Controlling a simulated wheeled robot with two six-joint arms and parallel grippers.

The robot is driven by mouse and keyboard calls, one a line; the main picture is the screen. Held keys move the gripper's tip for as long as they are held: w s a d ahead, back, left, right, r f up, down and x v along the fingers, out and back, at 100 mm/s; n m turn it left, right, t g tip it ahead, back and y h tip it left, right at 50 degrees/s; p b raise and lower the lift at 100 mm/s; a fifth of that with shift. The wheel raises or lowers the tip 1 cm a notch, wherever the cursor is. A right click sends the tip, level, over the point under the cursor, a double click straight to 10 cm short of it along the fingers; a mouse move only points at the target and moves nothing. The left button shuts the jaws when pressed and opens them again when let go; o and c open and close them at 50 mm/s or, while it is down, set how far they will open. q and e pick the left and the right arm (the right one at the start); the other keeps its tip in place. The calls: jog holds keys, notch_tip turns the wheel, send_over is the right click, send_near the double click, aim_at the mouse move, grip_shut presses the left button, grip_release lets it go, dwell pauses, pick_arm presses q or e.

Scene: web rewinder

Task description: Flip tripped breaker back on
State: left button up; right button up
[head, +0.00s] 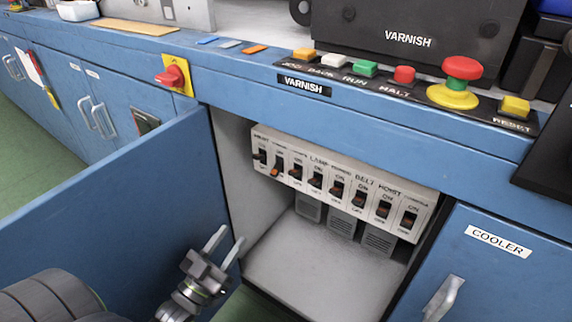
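A white breaker panel (345,185) hangs inside the open cabinet below the VARNISH label. It carries a row of several toggle switches with small ON and OFF markings and labels such as LAMP, BELT and HOIST. The second switch from the left (276,171) shows a brighter orange lever that sits low; the others look darker. Which lever is tripped is too small to tell for certain. My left gripper (229,244) is at the cabinet opening, below and left of the panel. Its two fingers stand apart with nothing between them. My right gripper is out of view.
The blue cabinet door (110,220) stands open at the left, behind my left arm. The COOLER door (500,270) is closed at the right. The counter above holds several push buttons and a red emergency knob (462,68). The cabinet floor (320,265) is clear.

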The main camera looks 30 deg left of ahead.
aim_at(276, 170)
pick_arm(q)
jog(key=b+x, duration=0.1)
jog(key=x, duration=1.6)
jog(key=shift+w+r+b, duration=0.25)
jog(key=shift+r+b, duration=0.1)
jog(key=shift+r, duration=0.05)
grip_shut()
